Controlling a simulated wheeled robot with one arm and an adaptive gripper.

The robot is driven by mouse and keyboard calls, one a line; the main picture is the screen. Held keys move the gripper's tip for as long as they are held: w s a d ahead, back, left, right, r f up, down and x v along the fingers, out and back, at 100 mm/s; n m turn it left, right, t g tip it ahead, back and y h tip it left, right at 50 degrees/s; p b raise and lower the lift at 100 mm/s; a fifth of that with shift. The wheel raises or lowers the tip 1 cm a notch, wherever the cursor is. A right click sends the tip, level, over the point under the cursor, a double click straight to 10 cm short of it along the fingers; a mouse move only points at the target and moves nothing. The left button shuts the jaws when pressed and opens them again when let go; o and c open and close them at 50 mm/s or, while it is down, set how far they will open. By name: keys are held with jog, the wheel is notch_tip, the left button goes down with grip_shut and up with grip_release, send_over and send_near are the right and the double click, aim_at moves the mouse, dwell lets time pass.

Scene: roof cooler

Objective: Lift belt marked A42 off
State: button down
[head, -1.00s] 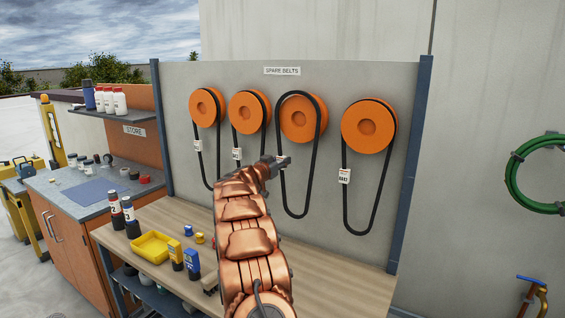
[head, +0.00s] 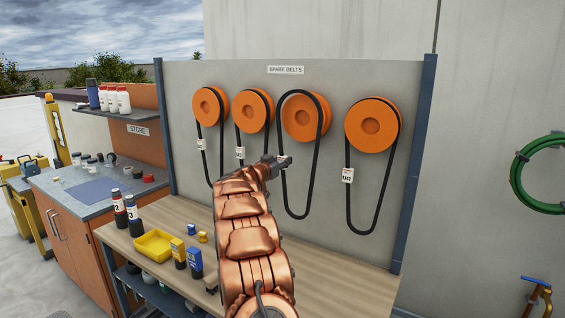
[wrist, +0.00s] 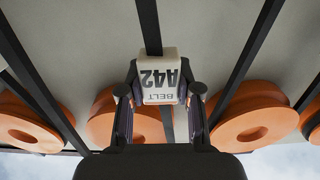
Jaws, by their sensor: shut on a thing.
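The belt marked A42 (head: 284,195) is the black loop third from the left on the spare belts board. Its top arches in front of the face of its orange pulley (head: 307,118), so it looks clear of the rim. My gripper (head: 283,162) is shut on its left strand at the white tag. In the wrist view the tag (wrist: 159,78) reads "BELT A42", upside down, between the fingertips of my gripper (wrist: 160,92). In the head view the fingertips hide most of the tag.
Belts hang on neighbouring pulleys at left (head: 254,112) and right (head: 372,125). The wooden bench (head: 340,285) below is clear at right. At left it holds a yellow tray (head: 153,244), bottles (head: 119,207) and small boxes (head: 195,263). A blue post (head: 418,165) edges the board.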

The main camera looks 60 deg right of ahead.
jog(key=shift+a, duration=0.2)
jog(key=shift+a+r, duration=0.2)
jog(key=shift+a, duration=1.3)
jog(key=a, duration=0.9)
jog(key=shift+s+r, duration=0.25)
jog(key=shift+r, duration=0.05)
dwell(1.3)
jog(key=shift+w+a, duration=0.1)
dwell(0.6)
